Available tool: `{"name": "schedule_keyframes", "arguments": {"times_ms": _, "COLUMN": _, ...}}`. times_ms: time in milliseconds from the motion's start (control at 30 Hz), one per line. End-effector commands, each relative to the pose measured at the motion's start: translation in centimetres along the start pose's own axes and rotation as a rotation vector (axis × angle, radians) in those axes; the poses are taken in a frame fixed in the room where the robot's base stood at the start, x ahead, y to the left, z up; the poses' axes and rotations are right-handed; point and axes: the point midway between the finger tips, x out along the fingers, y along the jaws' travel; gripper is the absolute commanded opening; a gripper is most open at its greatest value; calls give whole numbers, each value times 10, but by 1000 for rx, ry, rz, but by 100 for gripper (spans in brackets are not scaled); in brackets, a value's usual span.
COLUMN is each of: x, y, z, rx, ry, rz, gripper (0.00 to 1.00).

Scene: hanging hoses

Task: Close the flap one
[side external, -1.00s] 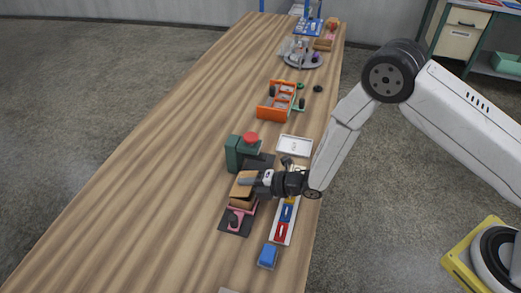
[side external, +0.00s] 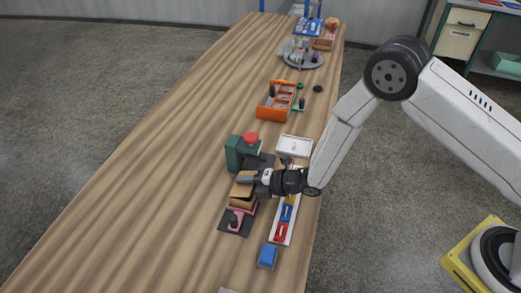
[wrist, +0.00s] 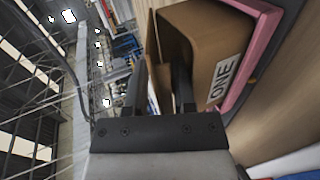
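A brown box labelled ONE (wrist: 203,45) fills the upper middle of the wrist view. In the side view the brown box (side external: 242,190) stands on a dark base on the wooden bench. A tan flap (wrist: 151,45) shows at the box's left side, partly hidden by my fingers. My gripper (wrist: 160,75) has its two dark fingers apart, with part of the flap seen between them. I cannot tell whether either finger touches the flap. In the side view my gripper (side external: 248,182) is at the top of the box, coming from the right.
A pink clamp-like piece (side external: 236,220) is in front of the box. A green press with a red knob (side external: 243,150) stands just behind it. A strip with blue and red parts (side external: 286,215) and a blue block (side external: 268,256) are to the right. The bench's left side is clear.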

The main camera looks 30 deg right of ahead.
Motion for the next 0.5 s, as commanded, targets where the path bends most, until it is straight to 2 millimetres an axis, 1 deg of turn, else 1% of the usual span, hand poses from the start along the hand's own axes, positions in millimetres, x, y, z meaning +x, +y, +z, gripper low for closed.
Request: {"name": "schedule_keyframes", "arguments": {"times_ms": 500, "x": 1, "y": 8, "z": -1, "rx": 0, "ry": 2, "rz": -201, "gripper": 40}}
